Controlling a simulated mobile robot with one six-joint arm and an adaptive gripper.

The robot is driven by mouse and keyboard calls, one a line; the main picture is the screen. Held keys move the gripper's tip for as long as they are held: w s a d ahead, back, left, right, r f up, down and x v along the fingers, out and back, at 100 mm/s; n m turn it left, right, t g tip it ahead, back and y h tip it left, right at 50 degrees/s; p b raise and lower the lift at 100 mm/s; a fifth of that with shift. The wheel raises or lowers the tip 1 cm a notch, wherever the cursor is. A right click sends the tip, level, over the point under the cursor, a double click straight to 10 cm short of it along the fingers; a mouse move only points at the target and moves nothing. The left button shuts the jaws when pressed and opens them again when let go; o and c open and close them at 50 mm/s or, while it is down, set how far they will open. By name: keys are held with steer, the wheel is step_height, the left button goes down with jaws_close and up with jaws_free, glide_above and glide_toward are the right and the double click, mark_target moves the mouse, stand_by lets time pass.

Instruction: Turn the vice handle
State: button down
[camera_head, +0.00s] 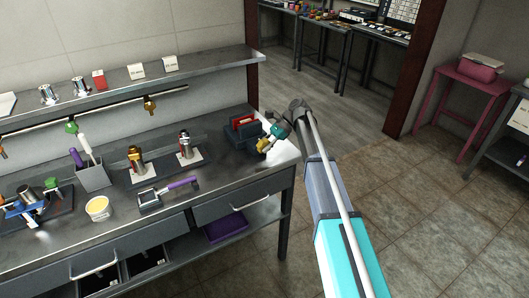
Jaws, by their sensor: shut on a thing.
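The vice (240,134) is a dark block with a red part on top, at the right end of the metal workbench (222,172). My arm reaches in from the lower right, and my gripper (268,141) is at the vice's right side. It is shut on what appears to be the vice handle, a small piece at that side. The handle is mostly hidden by the fingers, and its angle cannot be told.
Two metal fittings on a tray (166,173), a purple-handled tool (168,193), a yellow tub (98,208) and a grey holder (94,177) stand left on the bench. A shelf (130,90) runs above. Open tiled floor lies right.

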steer(key=shift+f+g+y+b, duration=0.15)
steer(key=shift+g+y+b, duration=0.25)
steer(key=shift+y+b, duration=0.15)
steer(key=shift+c, duration=2.1)
jaws_free()
steer(key=shift+r+h+p, duration=0.25)
steer(key=shift+r+p, duration=0.05)
steer(key=shift+p, duration=0.25)
